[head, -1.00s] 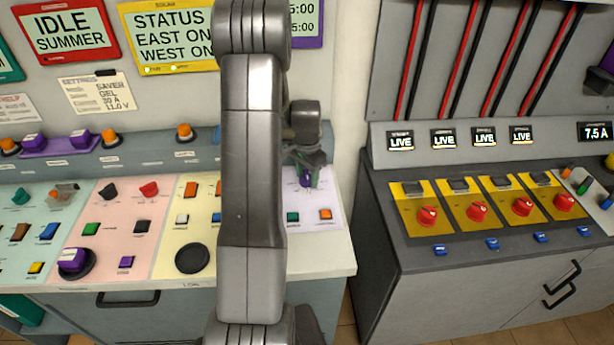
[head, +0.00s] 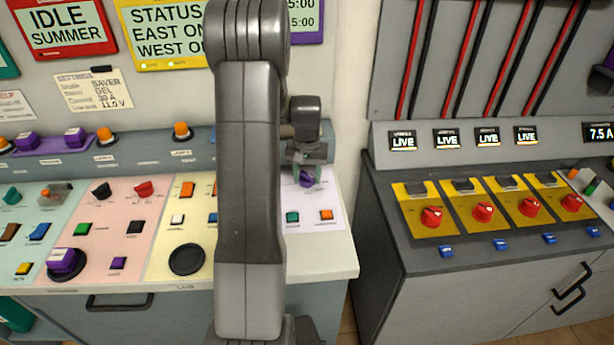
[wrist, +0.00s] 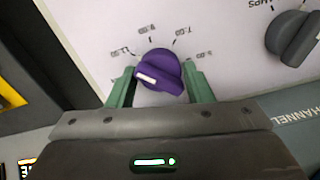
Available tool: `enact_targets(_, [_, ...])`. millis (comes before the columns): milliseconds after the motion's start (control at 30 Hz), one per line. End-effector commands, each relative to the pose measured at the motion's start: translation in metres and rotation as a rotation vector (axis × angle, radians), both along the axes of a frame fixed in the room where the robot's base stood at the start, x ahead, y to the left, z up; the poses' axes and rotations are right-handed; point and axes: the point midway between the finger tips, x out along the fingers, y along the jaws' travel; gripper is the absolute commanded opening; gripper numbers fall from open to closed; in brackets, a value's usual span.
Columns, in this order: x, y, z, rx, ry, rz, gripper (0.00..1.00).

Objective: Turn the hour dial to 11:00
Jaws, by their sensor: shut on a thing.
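The purple hour dial (wrist: 162,70) sits between the green fingers of my gripper (wrist: 160,84) in the wrist view. In the head view the dial (head: 306,179) shows below my gripper (head: 307,166) on the pale panel, partly covered by the fingers. A purple-framed screen (head: 307,22) reads 5:00 on two lines, its left part hidden by my arm.
A grey knob (wrist: 293,38) stands close to the dial in the wrist view. Green (head: 292,217) and orange (head: 326,215) buttons lie below the dial. The right cabinet (head: 395,232) carries several red switches. My arm hides part of the desk.

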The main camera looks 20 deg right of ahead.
Motion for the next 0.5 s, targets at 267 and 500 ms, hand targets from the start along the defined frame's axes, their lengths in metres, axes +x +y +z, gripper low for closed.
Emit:
enact_targets(267, [0.0005,-0.0001,0.0007,-0.001,-0.002,0.031,0.23])
enact_targets(500, [0.0005,-0.0001,0.0009,-0.001,-0.002,0.030,0.23])
